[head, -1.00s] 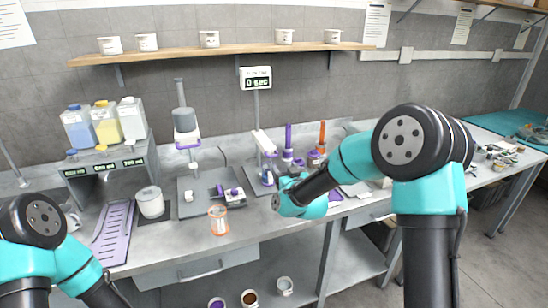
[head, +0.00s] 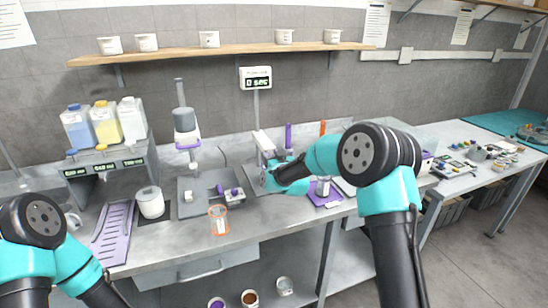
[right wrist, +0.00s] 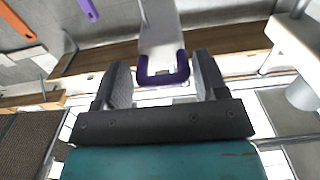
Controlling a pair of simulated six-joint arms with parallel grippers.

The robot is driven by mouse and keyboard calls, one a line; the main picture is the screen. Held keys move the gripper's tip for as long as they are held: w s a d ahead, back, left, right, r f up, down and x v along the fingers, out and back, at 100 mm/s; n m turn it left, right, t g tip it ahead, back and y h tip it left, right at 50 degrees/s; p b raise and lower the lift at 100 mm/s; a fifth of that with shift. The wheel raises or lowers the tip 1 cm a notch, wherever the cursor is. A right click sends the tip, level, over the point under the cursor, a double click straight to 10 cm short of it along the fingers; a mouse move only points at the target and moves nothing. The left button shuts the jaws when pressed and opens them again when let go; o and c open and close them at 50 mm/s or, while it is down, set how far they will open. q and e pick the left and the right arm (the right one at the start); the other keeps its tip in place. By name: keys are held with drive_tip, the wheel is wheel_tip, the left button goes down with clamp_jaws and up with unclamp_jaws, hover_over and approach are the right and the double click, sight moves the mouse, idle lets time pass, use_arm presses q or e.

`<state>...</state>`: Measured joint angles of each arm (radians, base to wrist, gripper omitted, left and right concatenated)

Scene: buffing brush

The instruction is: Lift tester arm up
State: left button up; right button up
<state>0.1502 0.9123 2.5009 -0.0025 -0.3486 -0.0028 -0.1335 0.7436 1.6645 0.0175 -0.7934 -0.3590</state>
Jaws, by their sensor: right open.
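The tester arm (head: 264,141) is a white bar on the tester at the back of the bench, below a small display (head: 256,78). In the right wrist view the white bar (right wrist: 160,25) ends in a purple U-shaped piece (right wrist: 163,72). My right gripper (head: 267,180) is at the tester, just below and in front of the arm. In the right wrist view its open fingers (right wrist: 163,80) stand on both sides of the purple end, with gaps. Contact cannot be told. My left gripper is out of view; only left arm links show at lower left.
A mixer-like stand (head: 186,125) and an orange-rimmed clear cup (head: 218,220) stand left of the tester. A purple and an orange upright handle (head: 322,129) are behind my right arm. A purple pad (head: 325,195) lies to the right. A shelf (head: 225,52) with white cups runs above.

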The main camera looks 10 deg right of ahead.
drive_tip(key=shift+c, duration=0.5)
drive_tip(key=c, duration=0.9)
wheel_tip(320, 180, up, 12)
drive_tip(key=shift+d+r, duration=0.15)
drive_tip(key=o, duration=1)
drive_tip(key=shift+s, duration=0.15)
